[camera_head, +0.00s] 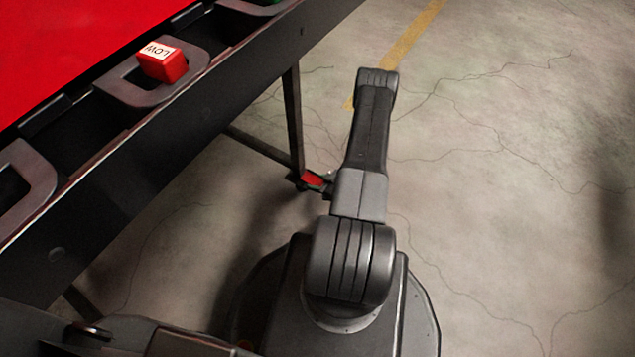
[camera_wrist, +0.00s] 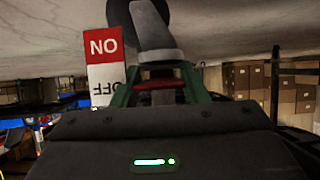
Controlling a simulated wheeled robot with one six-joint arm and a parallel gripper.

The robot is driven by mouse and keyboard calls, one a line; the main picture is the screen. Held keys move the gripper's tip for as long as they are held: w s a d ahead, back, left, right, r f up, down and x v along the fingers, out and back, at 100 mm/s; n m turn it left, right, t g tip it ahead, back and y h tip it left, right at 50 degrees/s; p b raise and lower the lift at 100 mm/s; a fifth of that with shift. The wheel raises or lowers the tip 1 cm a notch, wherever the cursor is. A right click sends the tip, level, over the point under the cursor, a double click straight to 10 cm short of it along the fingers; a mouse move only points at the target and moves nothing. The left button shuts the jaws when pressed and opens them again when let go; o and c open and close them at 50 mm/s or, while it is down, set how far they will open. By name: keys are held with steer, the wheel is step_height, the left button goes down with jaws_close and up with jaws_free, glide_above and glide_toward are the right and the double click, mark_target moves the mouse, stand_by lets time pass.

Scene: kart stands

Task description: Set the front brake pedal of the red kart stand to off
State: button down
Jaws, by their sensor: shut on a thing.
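The red kart stand (camera_head: 75,40) fills the upper left of the head view. In the wrist view, my gripper (camera_wrist: 158,72) has green fingers closed around the grey front brake pedal (camera_wrist: 154,40), which reaches up from between them. A red bar (camera_wrist: 160,85) lies between the fingers, nearer the gripper body. A label (camera_wrist: 104,68) stands left of the pedal, with red ON and white OFF fields, both upside down; the red field is higher. The pedal's exact setting cannot be told. My gripper is hidden in the head view.
A red knob marked LOW (camera_head: 163,65) sits in a grey bracket on the stand's side rail. A stand leg (camera_head: 293,120) runs down to a small red patch (camera_head: 313,180) near my arm. Cracked concrete floor (camera_head: 500,200) is clear on the right.

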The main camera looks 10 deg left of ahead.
steer(key=c, duration=0.8)
jaws_free()
steer(key=shift+c, duration=0.2)
steer(key=p+v, duration=0.3)
steer(key=v, duration=1)
steer(key=shift+d+p, duration=0.4)
steer(key=shift+s+a, duration=0.1)
steer(key=b+x, duration=0.3)
steer(key=x, duration=1)
steer(key=shift+a+b, duration=0.35)
steer(key=shift+b, duration=0.05)
steer(key=shift+d, duration=0.1)
